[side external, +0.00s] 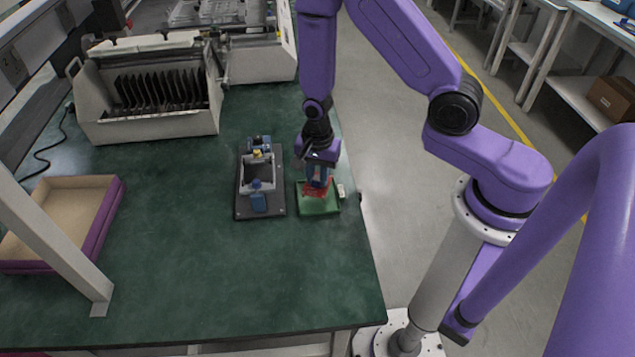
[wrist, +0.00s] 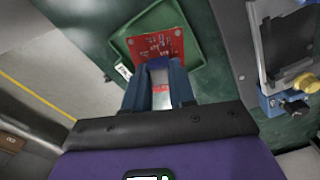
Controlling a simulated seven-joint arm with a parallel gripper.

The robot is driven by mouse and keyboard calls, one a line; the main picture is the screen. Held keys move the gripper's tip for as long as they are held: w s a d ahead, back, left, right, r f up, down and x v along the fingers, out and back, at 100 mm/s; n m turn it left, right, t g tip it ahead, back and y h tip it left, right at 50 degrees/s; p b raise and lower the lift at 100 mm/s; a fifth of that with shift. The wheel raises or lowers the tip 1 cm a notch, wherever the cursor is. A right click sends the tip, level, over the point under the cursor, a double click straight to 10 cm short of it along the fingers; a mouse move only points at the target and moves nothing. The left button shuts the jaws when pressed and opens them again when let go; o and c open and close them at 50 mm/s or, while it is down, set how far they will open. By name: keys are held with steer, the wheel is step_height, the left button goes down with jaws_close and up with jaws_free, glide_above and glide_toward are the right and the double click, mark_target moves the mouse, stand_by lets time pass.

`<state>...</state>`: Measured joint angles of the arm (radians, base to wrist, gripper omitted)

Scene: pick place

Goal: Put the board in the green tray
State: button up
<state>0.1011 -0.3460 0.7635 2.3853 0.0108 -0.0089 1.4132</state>
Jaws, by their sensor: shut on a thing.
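The board is a red circuit board (wrist: 157,46) with small white markings. In the wrist view it lies within the outline of the green tray (wrist: 122,45), slightly turned against the tray's edges. In the side view the green tray (side external: 320,208) sits near the table's right edge, with the red board (side external: 313,188) just above or in it. My gripper (side external: 319,180) points down over the tray, shut on the board's near edge; its fingers also show in the wrist view (wrist: 158,88). Whether the board touches the tray floor I cannot tell.
A dark fixture plate with a grey frame and blue clamps (side external: 257,200) stands just left of the tray. A white rack with black slots (side external: 160,90) is at the back left. A purple-sided box (side external: 105,212) lies far left. The table's front middle is clear.

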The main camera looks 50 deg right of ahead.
mark_target(318, 178)
steer(key=shift+f, duration=1.45)
steer(key=o, duration=0.9)
steer(key=shift+f, duration=0.1)
step_height(318, 178, up, 12)
steer(key=shift+s+a+r+n, duration=0.1)
steer(key=shift+s+r+n, duration=2.2)
steer(key=shift+s+n, duration=1.6)
steer(key=shift+s+a+r+n, duration=0.15)
steer(key=shift+s+r+n, duration=2.55)
steer(key=shift+n, duration=2.15)
steer(key=shift+s+a+r+n, duration=0.1)
steer(key=shift+s+r+n, duration=1.8)
steer(key=shift+s+n, duration=2.2)
